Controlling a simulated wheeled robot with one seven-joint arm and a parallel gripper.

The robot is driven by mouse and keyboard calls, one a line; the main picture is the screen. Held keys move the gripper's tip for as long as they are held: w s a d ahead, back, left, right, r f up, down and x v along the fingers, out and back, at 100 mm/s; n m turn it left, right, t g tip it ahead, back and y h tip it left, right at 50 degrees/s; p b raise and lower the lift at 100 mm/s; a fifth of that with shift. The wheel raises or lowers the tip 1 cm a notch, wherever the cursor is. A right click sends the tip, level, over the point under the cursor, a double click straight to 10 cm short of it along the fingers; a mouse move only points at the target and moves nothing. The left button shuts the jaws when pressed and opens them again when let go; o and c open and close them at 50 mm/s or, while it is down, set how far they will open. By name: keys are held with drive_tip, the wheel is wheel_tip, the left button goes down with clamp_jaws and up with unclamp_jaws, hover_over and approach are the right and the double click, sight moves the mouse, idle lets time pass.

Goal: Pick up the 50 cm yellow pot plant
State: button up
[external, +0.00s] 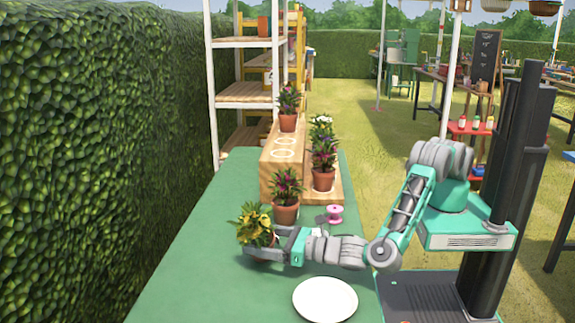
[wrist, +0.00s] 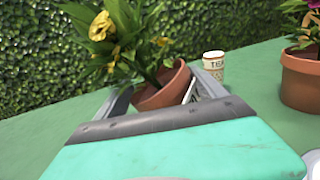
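The yellow-flowered pot plant (external: 254,219) stands at the near end of the green table, in a terracotta pot. In the wrist view the yellow pot plant (wrist: 150,96) leans, with its pot tilted between the fingers. My gripper (external: 262,252) is around the pot from the right, with one finger on each side, and looks shut on it. In the wrist view my gripper (wrist: 165,92) hides the lower part of the pot. I cannot tell whether the pot's base touches the table.
A purple-flowered pot plant (external: 286,211) stands just behind. More potted plants stand on and beside a wooden stand (external: 282,160). A pink spool (external: 335,214) and a white plate (external: 325,299) are on the green table (external: 190,270). A small labelled tin (wrist: 213,66) is behind the pot. A hedge lines the left.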

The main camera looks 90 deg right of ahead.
drive_tip(key=c, duration=1.2)
drive_tip(key=shift+r, duration=0.1)
drive_tip(key=shift+c, duration=0.6)
drive_tip(key=shift+r, duration=0.1)
